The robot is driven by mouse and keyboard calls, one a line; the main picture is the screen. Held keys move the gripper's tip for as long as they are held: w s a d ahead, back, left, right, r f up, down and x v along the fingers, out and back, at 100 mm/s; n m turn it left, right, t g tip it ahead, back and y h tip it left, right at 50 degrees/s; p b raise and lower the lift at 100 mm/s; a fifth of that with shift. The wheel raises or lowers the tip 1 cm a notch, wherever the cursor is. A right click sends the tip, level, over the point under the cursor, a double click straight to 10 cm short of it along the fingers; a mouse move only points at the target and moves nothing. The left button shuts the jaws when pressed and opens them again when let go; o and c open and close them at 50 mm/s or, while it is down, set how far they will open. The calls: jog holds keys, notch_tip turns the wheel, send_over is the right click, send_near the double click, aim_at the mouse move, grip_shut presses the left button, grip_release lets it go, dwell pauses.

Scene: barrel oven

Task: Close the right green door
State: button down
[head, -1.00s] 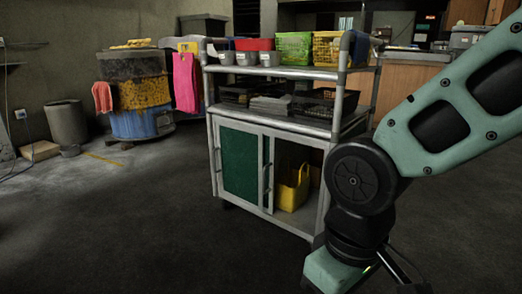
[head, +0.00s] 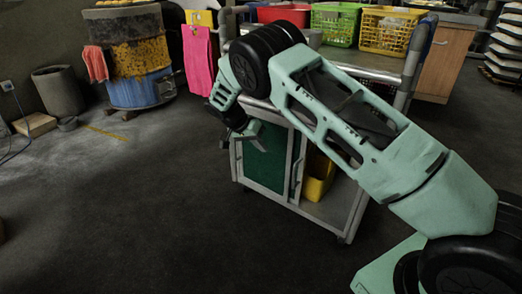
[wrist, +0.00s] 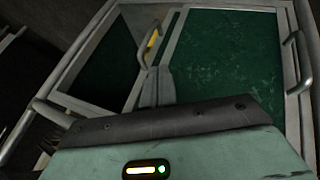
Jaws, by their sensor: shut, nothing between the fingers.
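The cart's left half is covered by a green door panel (head: 264,164). Its right half is an open gap with a yellow bin (head: 318,178) inside. The right door appears slid left, overlapping the left one; the overlap is partly hidden. A bar handle (head: 297,176) stands beside the gap. The handle (wrist: 146,48) shows just beyond my gripper (wrist: 156,88). My gripper (head: 243,132) is shut and empty, in front of the panel's upper part; contact cannot be told.
Red (head: 284,13), green (head: 335,24) and yellow (head: 388,31) baskets stand on the cart's top. A rusty barrel (head: 138,50) with cloths stands at the left. A second handle (wrist: 297,62) is at the panel's far edge. The floor before the cart is clear.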

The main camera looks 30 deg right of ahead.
jog(key=s+d+r+b+x, duration=0.1)
jog(key=b+x, duration=0.5)
jog(key=x, duration=0.5)
jog(key=shift+s+d, duration=0.4)
jog(key=shift+d, duration=0.25)
